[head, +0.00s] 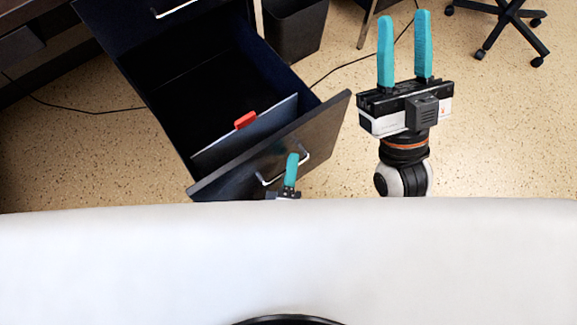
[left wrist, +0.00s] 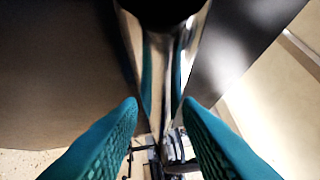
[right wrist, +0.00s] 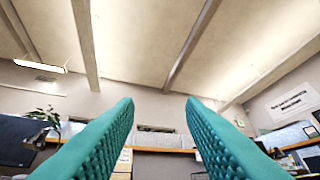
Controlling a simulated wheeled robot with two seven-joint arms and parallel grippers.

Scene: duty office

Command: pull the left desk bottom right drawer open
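The dark drawer (head: 292,140) stands well out from its cabinet in the head view, its inside visible. Its front carries a shiny bar handle (head: 304,157). My left gripper (head: 291,170) is at this handle; only one teal finger shows there, and the rest is hidden by my white body. In the left wrist view, the two fingers are spread apart on either side of the chrome handle (left wrist: 163,75); contact is not clear. My right gripper (head: 405,50) is open and empty, to the right of the drawer. Its spread fingers also show in the right wrist view (right wrist: 160,105).
Inside the drawer is a grey folder or divider (head: 245,135) with a red tab (head: 245,120). A dark bin (head: 295,30) stands behind it. A wheeled chair base (head: 508,20) is at the top right. A cable lies on the speckled floor (head: 490,130), which is otherwise clear to the right.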

